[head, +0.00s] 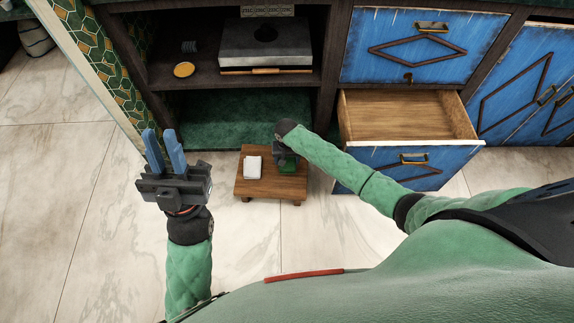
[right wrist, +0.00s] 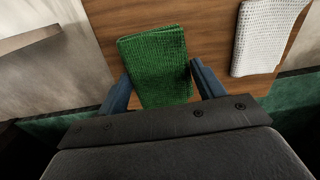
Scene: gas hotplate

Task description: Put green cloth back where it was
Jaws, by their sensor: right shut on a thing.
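The green cloth (head: 289,166) is folded and shows at the right side of a small low wooden table (head: 255,190). In the right wrist view the green cloth (right wrist: 155,62) lies between the two blue fingers, over the wooden top. My right gripper (head: 281,158) points down and is shut on it, hiding part of it in the head view. I cannot tell whether the cloth touches the tabletop. A folded white cloth (head: 253,167) lies to its left, apart from it; it also shows in the right wrist view (right wrist: 262,38). My left gripper (head: 162,135) is open and empty, left of the table.
Behind the table is a dark cabinet with an open lower compartment (head: 228,122) lined in green. The shelf above holds a grey hotplate (head: 266,45) and a yellow round item (head: 184,69). An open blue drawer (head: 407,118) juts out at right. Marble floor (head: 95,235) is clear at left.

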